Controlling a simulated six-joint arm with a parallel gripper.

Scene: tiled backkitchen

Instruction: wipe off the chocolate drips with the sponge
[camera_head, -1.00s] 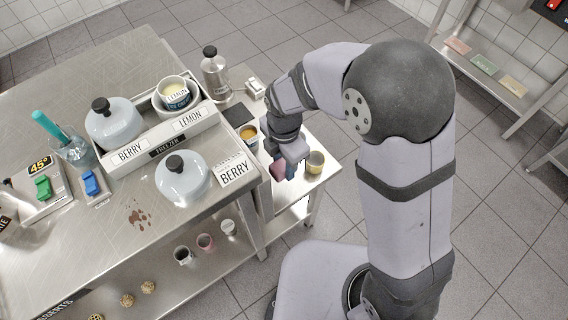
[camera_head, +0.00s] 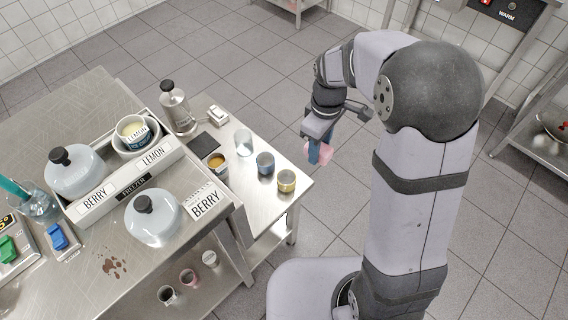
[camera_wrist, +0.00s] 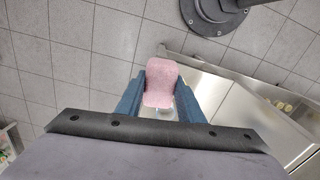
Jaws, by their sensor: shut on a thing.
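My gripper (camera_head: 321,146) is shut on a pink sponge (camera_head: 319,155), held in the air to the right of the small side table. In the wrist view the sponge (camera_wrist: 161,83) sits between the two blue fingers of my gripper (camera_wrist: 158,95). The brown chocolate drips (camera_head: 112,265) lie on the steel worktop (camera_head: 70,254) at the lower left, in front of the right domed lid. The sponge is well apart from them.
Domed lids (camera_head: 153,218) and the freezer box (camera_head: 137,183) stand behind the drips. Floor is clear under my gripper.

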